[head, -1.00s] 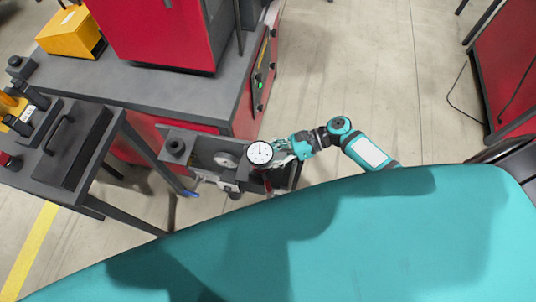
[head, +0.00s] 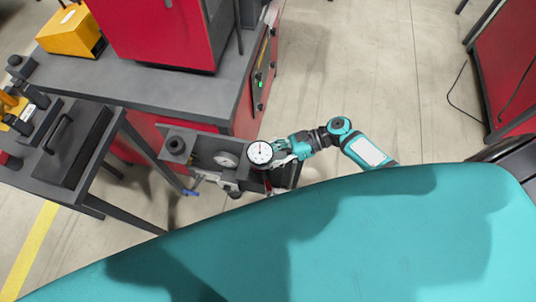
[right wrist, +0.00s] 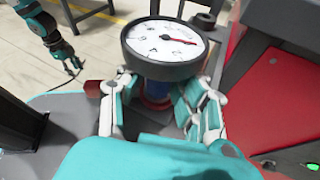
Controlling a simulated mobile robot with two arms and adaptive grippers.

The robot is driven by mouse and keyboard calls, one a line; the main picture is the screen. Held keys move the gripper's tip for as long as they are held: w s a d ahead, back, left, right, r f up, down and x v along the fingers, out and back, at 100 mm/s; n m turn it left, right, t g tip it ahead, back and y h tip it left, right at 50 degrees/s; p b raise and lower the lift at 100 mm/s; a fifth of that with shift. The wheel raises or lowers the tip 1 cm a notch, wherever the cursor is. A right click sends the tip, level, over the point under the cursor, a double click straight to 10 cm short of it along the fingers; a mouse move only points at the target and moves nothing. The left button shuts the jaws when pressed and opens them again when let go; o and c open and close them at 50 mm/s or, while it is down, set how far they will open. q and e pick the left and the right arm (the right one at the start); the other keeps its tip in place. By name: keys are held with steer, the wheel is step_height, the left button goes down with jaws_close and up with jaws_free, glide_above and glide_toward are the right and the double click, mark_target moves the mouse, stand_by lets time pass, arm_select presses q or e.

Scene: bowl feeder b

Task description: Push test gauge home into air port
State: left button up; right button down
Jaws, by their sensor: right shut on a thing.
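The test gauge (head: 260,153) is a round white dial with a black rim. It also shows large in the right wrist view (right wrist: 163,42), with a red and blue part below it between the fingers. My right gripper (head: 283,152) is shut on the gauge from its right side; its jointed fingers (right wrist: 160,100) sit on either side below the dial. The gauge is over the right part of a grey air unit (head: 203,150). The air port is hidden, so I cannot tell how far the gauge is in. A teal arm, apparently my left, ends in a gripper (right wrist: 72,60) at upper left.
A smaller dial (head: 226,159), a black knob (head: 176,146) and a blue-handled lever (head: 190,192) sit close left of the gauge. The red machine (head: 190,140) with a grey top stands behind. A dark bench (head: 70,150) is at left. Open floor lies at right.

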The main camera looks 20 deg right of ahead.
steer(key=shift+f, duration=0.25)
stand_by(0.8)
